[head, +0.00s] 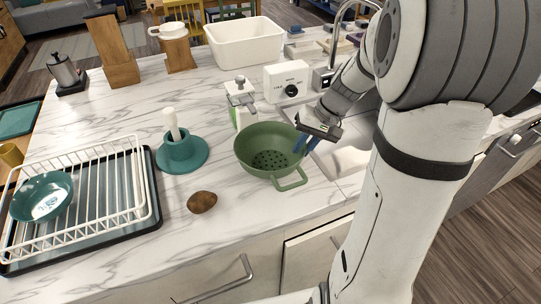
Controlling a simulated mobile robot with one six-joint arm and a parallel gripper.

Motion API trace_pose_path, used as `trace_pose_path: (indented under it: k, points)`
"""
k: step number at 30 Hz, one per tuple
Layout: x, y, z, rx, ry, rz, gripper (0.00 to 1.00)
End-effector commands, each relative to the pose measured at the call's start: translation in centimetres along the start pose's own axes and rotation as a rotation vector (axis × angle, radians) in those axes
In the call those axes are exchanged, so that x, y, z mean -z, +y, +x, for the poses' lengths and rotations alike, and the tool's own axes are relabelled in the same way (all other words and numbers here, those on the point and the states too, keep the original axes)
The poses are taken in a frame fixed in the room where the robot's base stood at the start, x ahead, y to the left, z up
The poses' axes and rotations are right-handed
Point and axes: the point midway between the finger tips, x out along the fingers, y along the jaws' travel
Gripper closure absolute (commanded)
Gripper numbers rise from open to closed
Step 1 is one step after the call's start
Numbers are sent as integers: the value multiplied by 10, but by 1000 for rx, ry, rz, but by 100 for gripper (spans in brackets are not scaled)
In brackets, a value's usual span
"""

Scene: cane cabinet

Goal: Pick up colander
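The green colander (268,158) stands upright on the marble counter in the head view, its holes showing in the bottom and one loop handle (290,181) pointing toward the front. My gripper (306,146) reaches down at the colander's right rim, with its two blue fingers a little apart. The fingertips are at or just above the rim. I cannot tell whether they touch it or whether the rim lies between them.
A potato-like brown item (202,202) lies front left of the colander. A teal holder (182,153), a grater-like item (240,100) and a white timer box (286,82) stand nearby. A dish rack (140,190) is at left. The sink (345,160) is at right.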

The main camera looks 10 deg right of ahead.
Motion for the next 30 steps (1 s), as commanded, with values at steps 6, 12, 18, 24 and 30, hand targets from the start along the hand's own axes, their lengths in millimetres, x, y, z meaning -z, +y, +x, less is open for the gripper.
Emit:
trace_pose_path:
  k: [6,12,18,24,30]
  points:
    - [2,1,22,0,-4,1,85]
    - [4,2,49,0,-2,1,85]
    - [4,3,54,0,1,2,85]
    - [4,3,54,0,2,2,93]
    - [4,3,53,0,2,2,100]
